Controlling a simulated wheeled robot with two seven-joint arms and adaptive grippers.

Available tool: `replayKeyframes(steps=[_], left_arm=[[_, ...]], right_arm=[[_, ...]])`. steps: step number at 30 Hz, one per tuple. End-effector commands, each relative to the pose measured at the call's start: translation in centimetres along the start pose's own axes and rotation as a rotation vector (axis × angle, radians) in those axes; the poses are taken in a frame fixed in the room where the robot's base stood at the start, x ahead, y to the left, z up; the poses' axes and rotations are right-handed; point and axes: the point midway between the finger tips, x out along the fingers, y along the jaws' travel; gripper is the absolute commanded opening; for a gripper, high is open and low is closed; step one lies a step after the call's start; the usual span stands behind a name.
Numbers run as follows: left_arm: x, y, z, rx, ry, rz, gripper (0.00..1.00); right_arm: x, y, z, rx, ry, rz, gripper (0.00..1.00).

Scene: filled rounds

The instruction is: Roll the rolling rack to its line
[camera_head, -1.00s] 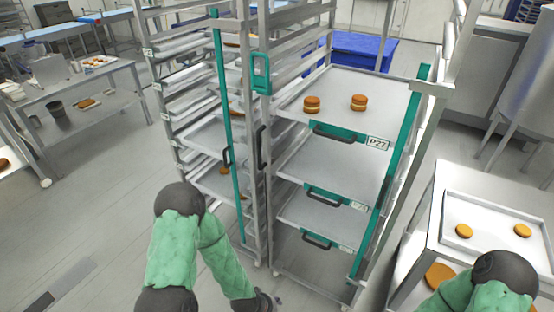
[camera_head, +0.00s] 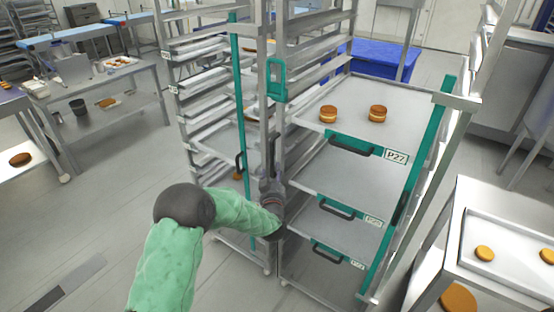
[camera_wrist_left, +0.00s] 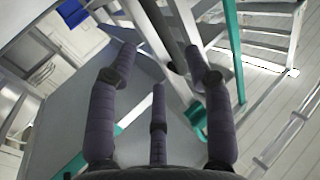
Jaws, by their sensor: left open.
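The rolling rack (camera_head: 283,170) is a tall metal frame with teal strips and several trays, the upper one labelled P27. It stands upright in the middle of the head view. My left gripper (camera_head: 271,184) is open at the rack's near left post, where it covers part of that post. In the left wrist view my open fingers (camera_wrist_left: 163,65) point toward a metal post (camera_wrist_left: 168,45), with a dark part beside it. I cannot tell whether they touch. My right gripper is out of view. I cannot make out the rack's line.
A second rack (camera_head: 174,110) with trays stands close on the left. A low stand with a tray of orange-brown rounds (camera_head: 484,253) is at the right. A blue bin (camera_head: 385,60) is behind. A steel table (camera_head: 110,85) is back left. Open floor lies at the lower left.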

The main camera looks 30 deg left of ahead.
Motion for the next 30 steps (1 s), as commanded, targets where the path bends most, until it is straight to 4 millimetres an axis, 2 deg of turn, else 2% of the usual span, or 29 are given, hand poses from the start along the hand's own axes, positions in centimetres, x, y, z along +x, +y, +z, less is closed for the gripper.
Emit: replayKeyframes(steps=[9,15,21,29,30], left_arm=[[5.6,0.0,0.2,0.0,-0.001,0.0,0.51],[8.2,0.1,0.3,0.0,-0.003,0.002,0.51],[9.4,0.1,0.2,0.0,-0.003,0.002,0.51],[9.5,0.1,0.1,0.0,-0.003,0.003,0.51],[9.5,0.1,0.1,0.0,-0.003,0.003,0.46]], right_arm=[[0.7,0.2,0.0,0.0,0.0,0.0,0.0],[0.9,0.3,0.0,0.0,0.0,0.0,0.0],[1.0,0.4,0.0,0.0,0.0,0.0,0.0],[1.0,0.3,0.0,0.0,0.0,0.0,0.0],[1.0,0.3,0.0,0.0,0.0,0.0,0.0]])
